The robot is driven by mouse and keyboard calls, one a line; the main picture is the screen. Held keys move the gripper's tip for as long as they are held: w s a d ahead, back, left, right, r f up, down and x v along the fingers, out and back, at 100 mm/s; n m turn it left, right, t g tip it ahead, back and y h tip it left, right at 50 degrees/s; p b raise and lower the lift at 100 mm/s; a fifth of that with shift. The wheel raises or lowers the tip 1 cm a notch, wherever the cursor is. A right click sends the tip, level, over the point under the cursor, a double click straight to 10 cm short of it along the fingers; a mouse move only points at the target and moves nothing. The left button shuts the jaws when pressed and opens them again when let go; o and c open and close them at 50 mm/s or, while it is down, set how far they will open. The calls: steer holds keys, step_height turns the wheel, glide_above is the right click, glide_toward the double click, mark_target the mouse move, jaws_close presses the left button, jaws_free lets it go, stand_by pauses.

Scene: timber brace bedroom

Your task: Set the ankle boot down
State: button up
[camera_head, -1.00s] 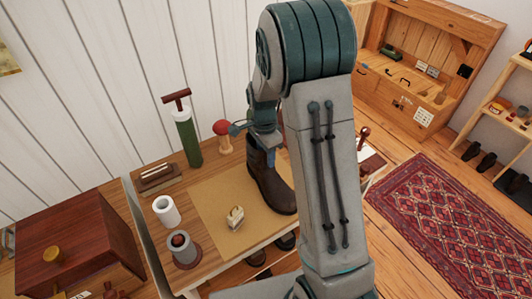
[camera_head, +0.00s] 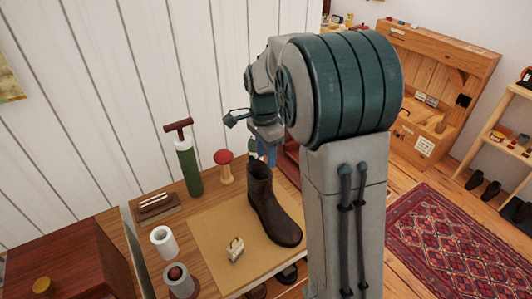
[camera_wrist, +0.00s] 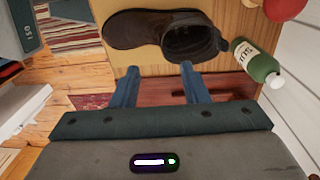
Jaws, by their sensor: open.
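The dark brown ankle boot (camera_head: 271,208) stands upright on the tan mat (camera_head: 215,236) on the wooden table. In the wrist view the boot (camera_wrist: 135,29) shows from above, with its open shaft nearest my fingers. My gripper (camera_wrist: 160,72) is open, with its two blue fingers apart and nothing between them. The fingertips are close to the boot's shaft but look clear of it. In the head view my gripper (camera_head: 264,150) is above and behind the boot, and its fingers are partly hidden.
On the table are a green pump (camera_head: 188,165), a red mushroom-shaped item (camera_head: 224,168), a brush (camera_head: 157,205), a white roll (camera_head: 164,242) and a small pale item (camera_head: 235,249) on the mat. A green bottle (camera_wrist: 255,62) lies near my right finger in the wrist view.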

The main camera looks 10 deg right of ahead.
steer(key=s+r+n+t, duration=0.2)
steer(key=s+n, duration=0.5)
steer(key=s, duration=0.4)
steer(key=s+r+n+t, duration=0.2)
steer(key=s+n, duration=0.6)
steer(key=s, duration=0.3)
steer(key=shift+d+r, duration=0.15)
